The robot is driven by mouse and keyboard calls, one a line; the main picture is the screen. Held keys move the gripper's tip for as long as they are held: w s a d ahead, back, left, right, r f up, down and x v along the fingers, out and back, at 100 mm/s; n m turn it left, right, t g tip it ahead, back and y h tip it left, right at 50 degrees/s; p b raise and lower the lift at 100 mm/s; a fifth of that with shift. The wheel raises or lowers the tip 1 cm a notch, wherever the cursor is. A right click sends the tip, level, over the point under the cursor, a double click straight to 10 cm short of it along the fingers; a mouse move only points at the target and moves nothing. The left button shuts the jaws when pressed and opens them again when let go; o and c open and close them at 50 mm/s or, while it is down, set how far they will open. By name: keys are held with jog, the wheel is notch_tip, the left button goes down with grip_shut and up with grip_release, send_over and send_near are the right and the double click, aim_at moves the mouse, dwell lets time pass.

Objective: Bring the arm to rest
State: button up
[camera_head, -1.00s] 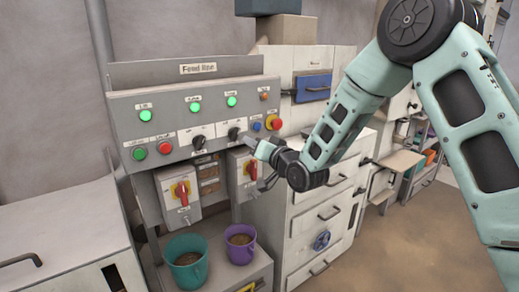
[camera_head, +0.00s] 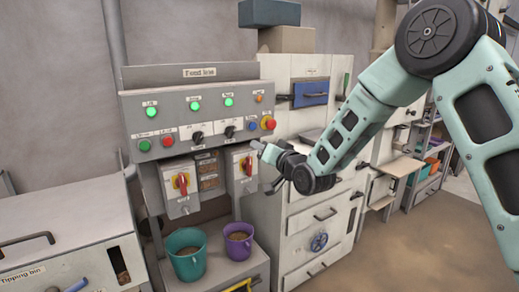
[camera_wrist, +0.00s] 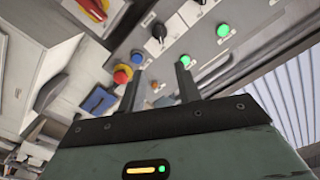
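My gripper (camera_head: 264,168) is at the end of my bent arm, in front of the right end of the feed line panel (camera_head: 135,112). Its two fingers stand apart with nothing between them, which also shows in the wrist view (camera_wrist: 160,72). It appears clear of the panel. The panel has several lit green lamps, two black knobs, green and red buttons, a blue button (camera_head: 252,125) and a red stop button (camera_head: 268,123). A red-handled switch (camera_head: 247,166) on a grey box is just left of my fingers.
Another red-handled switch (camera_head: 181,184) hangs further left. A teal bucket (camera_head: 187,268) and a purple bucket (camera_head: 238,249) stand below. A drawer cabinet (camera_head: 311,237) is behind my gripper. Open floor (camera_head: 400,255) lies to the right; the tipping bin (camera_head: 50,235) is at left.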

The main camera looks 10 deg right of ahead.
jog(key=s+a+f+n+g, duration=0.25)
jog(key=s+a+g, duration=0.25)
jog(key=s, duration=0.5)
jog(key=s+a+f+n+g, duration=0.25)
jog(key=s+a+g, duration=0.25)
jog(key=s, duration=0.6)
jog(key=s+d+n+g+h, duration=0.2)
jog(key=s+d+g, duration=0.1)
jog(key=s, duration=0.9)
jog(key=s+d+f+n+g+h, duration=0.1)
jog(key=s+d+n+g+h, duration=0.2)
jog(key=s, duration=1)
jog(key=shift+f+g, duration=0.15)
jog(key=shift+g, duration=0.35)
jog(key=shift+o, duration=0.3)
